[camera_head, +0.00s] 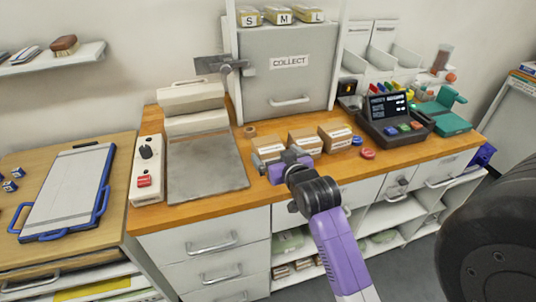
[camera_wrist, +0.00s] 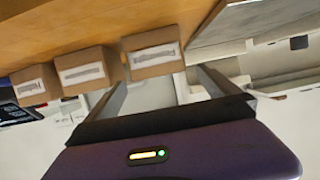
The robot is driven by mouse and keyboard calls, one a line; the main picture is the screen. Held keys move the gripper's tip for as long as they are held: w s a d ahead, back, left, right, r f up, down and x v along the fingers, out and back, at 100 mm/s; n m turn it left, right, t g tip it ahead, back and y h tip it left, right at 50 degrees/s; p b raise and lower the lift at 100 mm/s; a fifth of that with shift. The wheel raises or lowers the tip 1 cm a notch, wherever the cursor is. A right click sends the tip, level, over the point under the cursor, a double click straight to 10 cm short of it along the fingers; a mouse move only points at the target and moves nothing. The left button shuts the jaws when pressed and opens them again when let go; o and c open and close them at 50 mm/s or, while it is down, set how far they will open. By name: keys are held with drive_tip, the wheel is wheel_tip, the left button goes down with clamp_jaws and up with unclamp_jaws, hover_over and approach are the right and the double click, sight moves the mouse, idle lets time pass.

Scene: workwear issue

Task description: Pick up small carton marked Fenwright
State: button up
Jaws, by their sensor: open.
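Three small brown cartons with white labels stand in a row on the wooden counter: a left one (camera_head: 267,147), a middle one (camera_head: 305,142) and a right one (camera_head: 336,137). In the wrist view they show as near (camera_wrist: 154,55), middle (camera_wrist: 88,71) and far left (camera_wrist: 35,86). The print is too small or blurred to read, so I cannot tell which is marked Fenwright. My gripper (camera_head: 278,165) is open and empty, in front of the left carton. In the wrist view its spread fingers (camera_wrist: 162,82) point toward the nearest carton, with nothing between them.
A grey plate device (camera_head: 205,168) lies left of the cartons. The grey COLLECT cabinet (camera_head: 288,70) stands behind them. Red and blue round pieces (camera_head: 368,154) and a dark terminal (camera_head: 398,120) are to the right. The counter's front edge (camera_head: 220,213) is below my gripper.

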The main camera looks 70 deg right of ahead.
sight(269, 150)
drive_tip(key=shift+s+f, duration=0.1)
drive_tip(key=shift+f, duration=0.35)
drive_tip(key=shift+d+f+g+y, duration=0.1)
drive_tip(key=shift+f+g+y, duration=0.1)
drive_tip(key=shift+g+y, duration=0.1)
drive_tip(key=p+x, duration=0.1)
drive_tip(key=x, duration=0.6)
drive_tip(key=shift+d, duration=0.1)
drive_tip(key=c, duration=1.4)
drive_tip(key=shift+c, duration=0.6)
drive_tip(key=shift+r, duration=0.15)
